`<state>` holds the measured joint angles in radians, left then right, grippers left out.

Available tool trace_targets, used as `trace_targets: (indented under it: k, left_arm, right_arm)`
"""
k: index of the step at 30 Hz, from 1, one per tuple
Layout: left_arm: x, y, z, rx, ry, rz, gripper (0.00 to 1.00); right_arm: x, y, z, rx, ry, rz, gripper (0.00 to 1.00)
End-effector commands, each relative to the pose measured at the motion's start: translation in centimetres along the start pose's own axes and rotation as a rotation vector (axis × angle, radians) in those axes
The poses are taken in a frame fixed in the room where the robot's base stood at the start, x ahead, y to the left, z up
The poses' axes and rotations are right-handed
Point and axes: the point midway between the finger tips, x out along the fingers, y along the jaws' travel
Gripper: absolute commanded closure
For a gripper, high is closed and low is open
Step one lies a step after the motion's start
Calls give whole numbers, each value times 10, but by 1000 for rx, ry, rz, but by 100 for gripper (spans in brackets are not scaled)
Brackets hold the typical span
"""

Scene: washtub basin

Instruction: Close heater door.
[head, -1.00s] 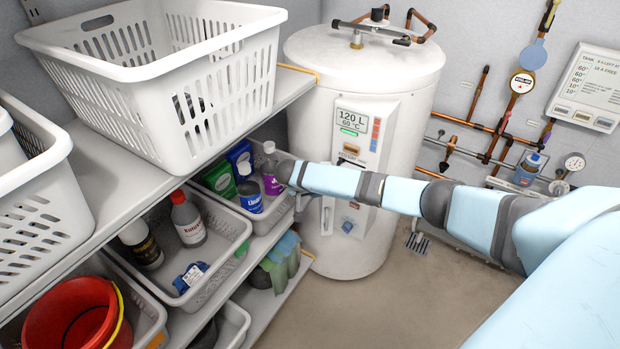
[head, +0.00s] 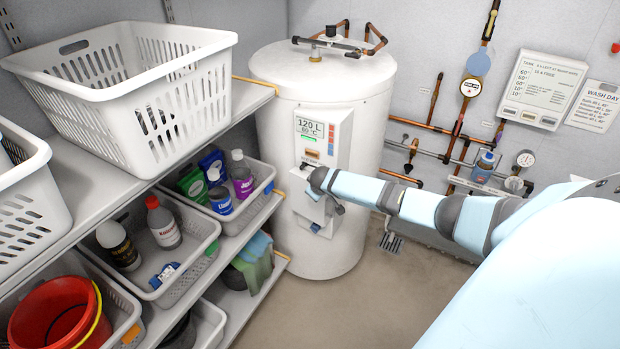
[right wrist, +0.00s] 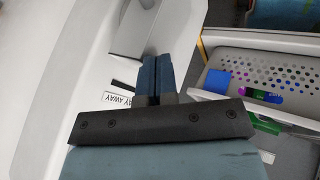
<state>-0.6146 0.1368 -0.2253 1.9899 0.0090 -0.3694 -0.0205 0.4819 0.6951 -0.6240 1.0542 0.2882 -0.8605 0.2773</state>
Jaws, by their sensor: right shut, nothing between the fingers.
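The heater is a white upright tank (head: 278,120) with a raised front panel (head: 341,135) showing a lit display reading 120 L. My right arm reaches from the right across the panel's lower part, and its wrist end hides much of the front there, so I cannot tell how far the door stands open. In the right wrist view my right gripper (right wrist: 157,75) is shut and empty, its fingertips close to a white surface (right wrist: 60,75) with a label and a grey piece (right wrist: 137,28). Contact cannot be made out. My left gripper is not in view.
Shelves at the left carry a white laundry basket (head: 150,132), bins with bottles and a red bucket (head: 50,315). A bin (right wrist: 270,62) is close to the right of the gripper in the wrist view. Copper pipes (head: 418,128) run along the back wall. The floor in front is clear.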

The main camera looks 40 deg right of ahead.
Motion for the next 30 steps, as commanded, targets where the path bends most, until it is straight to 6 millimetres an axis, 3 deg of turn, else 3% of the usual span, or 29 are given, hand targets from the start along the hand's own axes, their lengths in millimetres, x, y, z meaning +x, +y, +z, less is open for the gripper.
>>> trace_targets:
  k: [10,30]
  left_arm:
    - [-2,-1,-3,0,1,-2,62]
    - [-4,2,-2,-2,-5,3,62]
  right_arm:
    - [7,19,6,-15,7,-9,100]
    - [7,25,7,-14,5,-6,100]
